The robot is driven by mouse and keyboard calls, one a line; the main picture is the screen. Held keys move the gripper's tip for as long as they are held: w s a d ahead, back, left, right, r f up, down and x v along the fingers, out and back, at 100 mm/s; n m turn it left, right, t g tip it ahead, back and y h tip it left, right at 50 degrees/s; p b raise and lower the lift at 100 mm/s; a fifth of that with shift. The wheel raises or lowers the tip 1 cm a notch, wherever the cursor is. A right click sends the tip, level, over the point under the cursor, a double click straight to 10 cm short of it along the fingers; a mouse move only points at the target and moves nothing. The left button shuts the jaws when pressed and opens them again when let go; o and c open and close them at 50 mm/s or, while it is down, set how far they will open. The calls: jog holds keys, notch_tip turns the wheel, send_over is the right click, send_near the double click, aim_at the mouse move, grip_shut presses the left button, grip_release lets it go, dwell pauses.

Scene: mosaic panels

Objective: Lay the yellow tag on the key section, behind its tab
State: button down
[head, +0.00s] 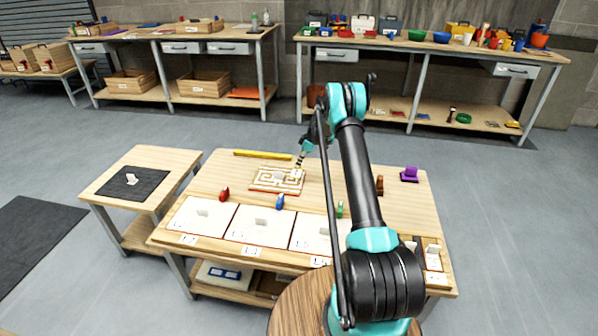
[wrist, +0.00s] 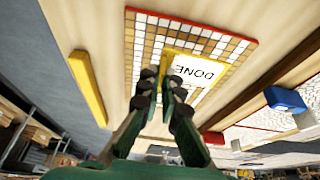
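A pale mosaic panel with a brown key pattern (head: 262,186) lies mid-table in the head view. Its tan and white tiles (wrist: 143,40) fill the upper middle of the wrist view. A yellow-edged tag with a white face reading DONE (wrist: 195,72) is over the panel, partly hidden by my fingers. My gripper (wrist: 160,82) points down at it, fingertips close together with a narrow gap between them. In the head view my gripper (head: 298,166) is low over the panel's right part. I cannot tell whether the fingers pinch the tag or stand just above it.
A yellow bar (head: 262,155) lies behind the panel. A red piece (head: 224,193), a blue piece (head: 280,202) and a green piece (head: 340,209) stand in front, by white sections with tabs. A purple piece (head: 410,175) stands right. A side table with a dark mat (head: 118,187) is left.

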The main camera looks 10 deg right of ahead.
aim_at(299, 169)
jog(key=shift+f, duration=2.4)
jog(key=shift+f, duration=0.15)
jog(key=c, duration=1.7)
grip_release()
